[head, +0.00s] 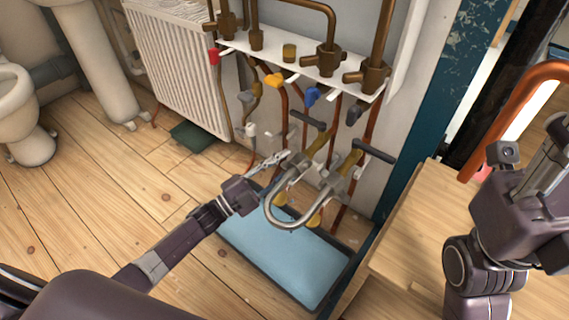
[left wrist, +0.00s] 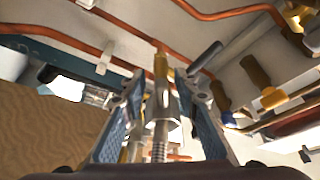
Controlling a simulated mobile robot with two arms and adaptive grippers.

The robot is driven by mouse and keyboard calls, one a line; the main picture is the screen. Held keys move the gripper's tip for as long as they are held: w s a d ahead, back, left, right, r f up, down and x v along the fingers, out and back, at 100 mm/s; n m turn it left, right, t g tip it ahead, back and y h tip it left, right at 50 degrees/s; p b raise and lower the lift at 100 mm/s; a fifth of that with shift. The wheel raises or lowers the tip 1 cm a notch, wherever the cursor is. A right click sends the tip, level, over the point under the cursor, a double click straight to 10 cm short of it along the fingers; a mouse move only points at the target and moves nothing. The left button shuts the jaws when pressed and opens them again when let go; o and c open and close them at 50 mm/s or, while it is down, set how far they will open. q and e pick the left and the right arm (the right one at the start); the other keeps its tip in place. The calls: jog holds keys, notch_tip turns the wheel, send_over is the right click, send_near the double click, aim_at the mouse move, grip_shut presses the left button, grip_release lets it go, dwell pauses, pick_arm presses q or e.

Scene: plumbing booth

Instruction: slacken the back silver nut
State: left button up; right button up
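A silver U-shaped braided hose (head: 272,212) hangs below two brass-coloured valves on the wall. The back silver nut (head: 300,161) joins one hose end to the back valve. The front nut (head: 333,184) is on the other end. My left gripper (head: 275,160) is beside the back nut. In the left wrist view a silver nut (left wrist: 163,105) sits between the open fingers of this gripper (left wrist: 165,112), with gaps visible at its sides. Contact is not visible. My right arm is at the right, with its gripper (head: 545,150) only partly shown and its fingers unclear.
A white shelf (head: 300,68) with brass fittings and coloured valve handles is above. A blue tray (head: 285,255) lies on the floor below. A radiator (head: 175,60) is on the left and a wooden bench (head: 415,225) on the right. Copper pipes run close behind the hose.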

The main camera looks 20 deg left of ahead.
pick_arm(q)
jog(key=v, duration=1.2)
jog(key=shift+a, duration=0.1)
dwell(0.4)
